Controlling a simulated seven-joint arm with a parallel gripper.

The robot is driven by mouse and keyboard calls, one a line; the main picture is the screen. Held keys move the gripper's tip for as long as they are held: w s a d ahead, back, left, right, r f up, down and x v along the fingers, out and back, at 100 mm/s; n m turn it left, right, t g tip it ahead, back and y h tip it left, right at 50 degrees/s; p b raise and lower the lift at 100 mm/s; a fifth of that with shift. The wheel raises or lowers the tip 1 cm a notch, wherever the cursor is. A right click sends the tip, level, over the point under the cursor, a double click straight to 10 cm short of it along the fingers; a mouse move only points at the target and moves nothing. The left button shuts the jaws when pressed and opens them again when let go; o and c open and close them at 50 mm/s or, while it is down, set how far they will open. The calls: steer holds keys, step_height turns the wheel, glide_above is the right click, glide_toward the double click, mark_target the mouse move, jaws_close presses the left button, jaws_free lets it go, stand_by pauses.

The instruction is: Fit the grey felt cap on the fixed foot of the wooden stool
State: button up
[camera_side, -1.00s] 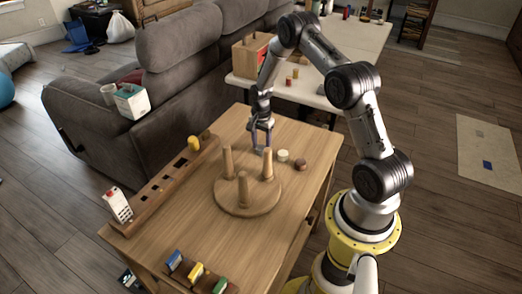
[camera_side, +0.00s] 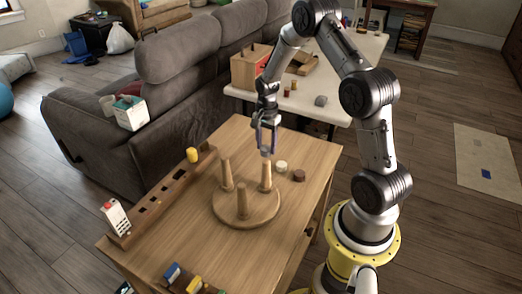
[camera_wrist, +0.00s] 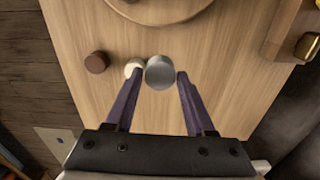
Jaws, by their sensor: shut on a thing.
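The wooden stool (camera_side: 232,214) lies upside down on the table, its round seat flat and three legs pointing up. My gripper (camera_side: 266,149) is shut on the grey felt cap (camera_wrist: 160,73), which sits between the fingertips. In the side view the cap (camera_side: 265,151) lines up with the top of the right leg (camera_side: 265,176). In the wrist view the cap lies beyond the seat's edge (camera_wrist: 160,17), with bare table below it, so it appears behind the leg rather than on it. No leg shows in the wrist view.
A cream cap (camera_side: 281,167) and a brown cap (camera_side: 299,175) lie right of the stool. A long wooden rack (camera_side: 165,193) with a yellow piece (camera_side: 192,155) runs along the left edge. Blue and yellow pieces sit at the front.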

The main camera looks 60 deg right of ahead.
steer(key=s+a+r, duration=0.4)
steer(key=s+a, duration=0.1)
steer(key=s, duration=0.3)
step_height(320, 180, up, 11)
glide_above(225, 157)
steer(key=shift+f+m, duration=0.15)
steer(key=shift+m, duration=0.15)
steer(key=shift+f, duration=3.2)
steer(key=shift+f, duration=1.45)
